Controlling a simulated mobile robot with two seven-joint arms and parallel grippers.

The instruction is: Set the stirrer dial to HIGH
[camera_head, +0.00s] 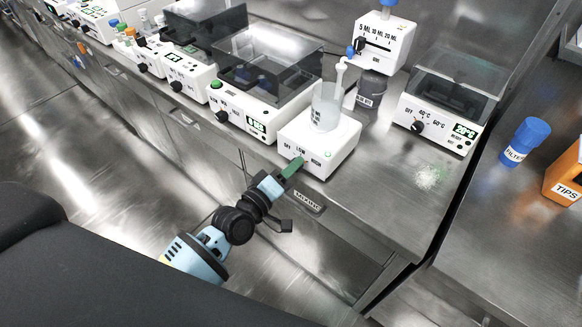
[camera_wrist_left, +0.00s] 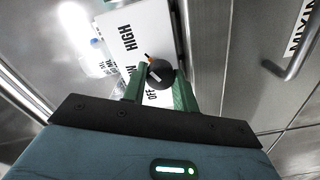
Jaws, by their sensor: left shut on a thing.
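The stirrer (camera_head: 322,160) is a white box near the counter's front edge, with OFF, LOW and HIGH printed on its front and a small green light. A glass beaker (camera_head: 326,108) stands on top of it. My left gripper (camera_head: 292,167) reaches the stirrer's front face, and its green fingers cover the dial in the head view. In the left wrist view the black dial (camera_wrist_left: 161,72) sits between the two fingers, which are shut on it. The HIGH label (camera_wrist_left: 127,38) shows beyond the fingers; LOW is partly hidden. My right gripper is not in view.
A heater box (camera_head: 440,110) with its own dial stands to the right. A lidded device (camera_head: 262,90) stands close on the left. A dispenser (camera_head: 383,45) stands behind. White powder (camera_head: 427,178) lies on the counter. A drawer handle (camera_head: 309,202) is below the stirrer.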

